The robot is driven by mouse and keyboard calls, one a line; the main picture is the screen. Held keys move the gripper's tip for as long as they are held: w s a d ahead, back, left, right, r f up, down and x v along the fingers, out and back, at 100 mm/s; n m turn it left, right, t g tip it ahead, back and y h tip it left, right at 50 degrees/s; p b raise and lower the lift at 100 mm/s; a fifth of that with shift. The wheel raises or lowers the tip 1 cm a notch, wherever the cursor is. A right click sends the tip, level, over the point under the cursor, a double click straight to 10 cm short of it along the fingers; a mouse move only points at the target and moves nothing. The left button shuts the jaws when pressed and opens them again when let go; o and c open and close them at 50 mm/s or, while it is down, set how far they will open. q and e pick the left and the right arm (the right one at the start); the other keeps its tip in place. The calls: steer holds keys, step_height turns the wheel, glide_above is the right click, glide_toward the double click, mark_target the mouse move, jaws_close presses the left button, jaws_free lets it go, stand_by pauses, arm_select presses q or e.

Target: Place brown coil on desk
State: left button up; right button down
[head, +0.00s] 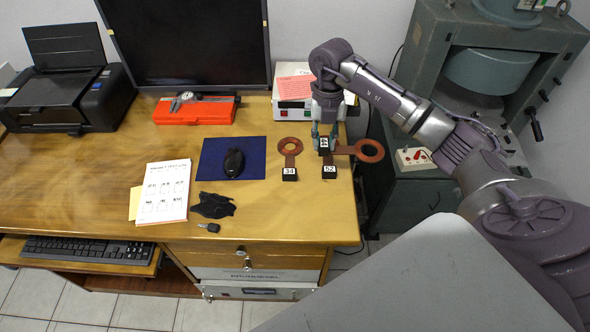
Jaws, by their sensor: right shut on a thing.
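My right gripper (325,135) is shut on the black numbered block of a brown coil, over the right end of the desk (300,215). The held coil's ring (369,151) points right, past the desk's right edge. A second brown coil (290,145) lies on the desk to the left, its black block marked 34 towards the front. Another black block (329,173), marked 52, is on the desk just in front of the gripper; the gripper and held coil hide most of its coil. I cannot tell how high the held coil is. My left gripper is not in view.
A blue mat (215,145) with a black mouse (233,162) lies left of the coils. A white device (292,88) stands behind the gripper. A grey-green machine (425,90) stands right of the desk. The desk's front right is clear.

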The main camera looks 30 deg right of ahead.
steer(key=a+f+p, duration=0.1)
steer(key=a+f, duration=0.1)
steer(key=a, duration=0.1)
steer(key=a+f, duration=0.2)
steer(key=a, duration=0.2)
steer(key=a+f+p, duration=0.1)
steer(key=a+f, duration=0.1)
steer(key=a, duration=0.2)
steer(key=shift+f+p, duration=0.2)
steer(key=shift+p, duration=0.1)
steer(key=shift+a+f, duration=0.15)
step_height(320, 180, down, 3)
steer(key=shift+f+p, duration=0.1)
steer(key=shift+p, duration=0.25)
steer(key=shift+w+f, duration=0.1)
steer(key=shift+f, duration=0.45)
steer(key=c, duration=0.9)
jaws_free()
steer(key=shift+c, duration=0.2)
